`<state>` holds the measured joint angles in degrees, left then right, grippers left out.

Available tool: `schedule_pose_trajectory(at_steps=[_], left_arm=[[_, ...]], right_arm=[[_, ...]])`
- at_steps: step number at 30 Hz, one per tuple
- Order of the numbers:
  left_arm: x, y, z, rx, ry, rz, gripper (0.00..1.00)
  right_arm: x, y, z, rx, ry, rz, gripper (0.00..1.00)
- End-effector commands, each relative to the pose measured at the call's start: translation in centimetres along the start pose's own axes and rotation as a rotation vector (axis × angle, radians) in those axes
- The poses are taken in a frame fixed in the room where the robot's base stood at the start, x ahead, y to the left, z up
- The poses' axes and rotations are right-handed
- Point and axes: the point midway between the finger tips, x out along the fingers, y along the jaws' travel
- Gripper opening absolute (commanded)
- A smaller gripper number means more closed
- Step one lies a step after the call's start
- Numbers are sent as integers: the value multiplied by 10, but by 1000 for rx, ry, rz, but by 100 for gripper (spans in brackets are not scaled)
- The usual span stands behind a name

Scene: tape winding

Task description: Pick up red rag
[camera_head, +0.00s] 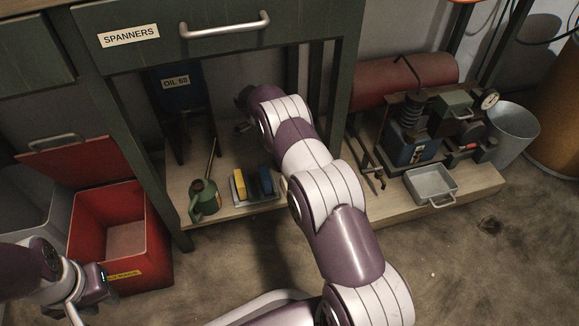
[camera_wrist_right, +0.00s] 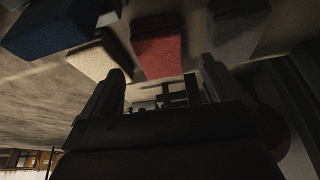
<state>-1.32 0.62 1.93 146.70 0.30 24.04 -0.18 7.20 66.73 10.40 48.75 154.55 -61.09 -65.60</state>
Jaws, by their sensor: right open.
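A red folded cloth, likely the red rag (camera_wrist_right: 157,50), shows in the right wrist view, just beyond and roughly between my right fingertips. My right gripper (camera_wrist_right: 158,85) is open, with its two dark fingers apart and nothing seen between them. I cannot tell whether they touch the cloth. In the head view my right arm reaches under the bench and its own links hide much of the gripper. I cannot make out the red rag there. My left gripper (camera_head: 97,287) is at the lower left, by the red bin; its jaw opening is unclear.
Blue (camera_wrist_right: 62,27), cream (camera_wrist_right: 98,62) and grey (camera_wrist_right: 238,32) pieces flank the red cloth. A green oil can (camera_head: 203,198) and a tray (camera_head: 262,204) with yellow and blue items stand on the lower shelf. Bench legs and the drawer front (camera_head: 215,40) bound the opening.

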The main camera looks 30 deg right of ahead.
Motion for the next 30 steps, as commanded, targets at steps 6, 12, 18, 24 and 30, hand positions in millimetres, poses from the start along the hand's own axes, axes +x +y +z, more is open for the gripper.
schedule_pose_trajectory(at_steps=[6,12,18,24,30], left_arm=[[32,0,4,0,1,0,31],[35,0,4,0,1,0,31],[35,0,4,0,1,0,31],[35,0,4,0,1,0,31],[30,0,3,0,1,0,31]], right_arm=[[41,0,3,2,0,1,94],[48,-1,-1,1,-1,-2,94],[48,0,-1,1,0,-1,58],[48,0,-1,1,0,-1,38],[42,0,-3,1,0,-2,37]])
